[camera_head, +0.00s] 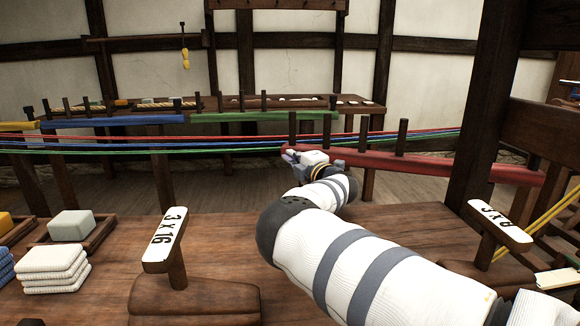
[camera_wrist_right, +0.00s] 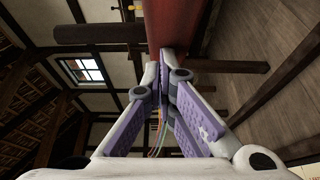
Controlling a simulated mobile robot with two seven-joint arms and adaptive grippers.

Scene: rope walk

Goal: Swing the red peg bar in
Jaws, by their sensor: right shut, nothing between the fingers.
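The red peg bar (camera_head: 440,166) reaches from the right post toward the middle in the head view, with several dark upright pegs on it. In the right wrist view the red bar (camera_wrist_right: 180,30) runs up from just beyond the fingertips. My right gripper (camera_head: 290,157) is at the bar's left end, close against it; whether it touches I cannot tell. In the wrist view its fingers (camera_wrist_right: 161,72) come together at the tips with nothing between them. My left gripper is not in view.
Red, blue and green strands (camera_head: 130,145) stretch across behind the gripper. A blue bar (camera_head: 115,121) and a green bar (camera_head: 260,116) with pegs lie beyond. On the near table stand a "3 x 16" sign (camera_head: 164,240), another sign (camera_head: 500,222) and folded white cloths (camera_head: 53,268).

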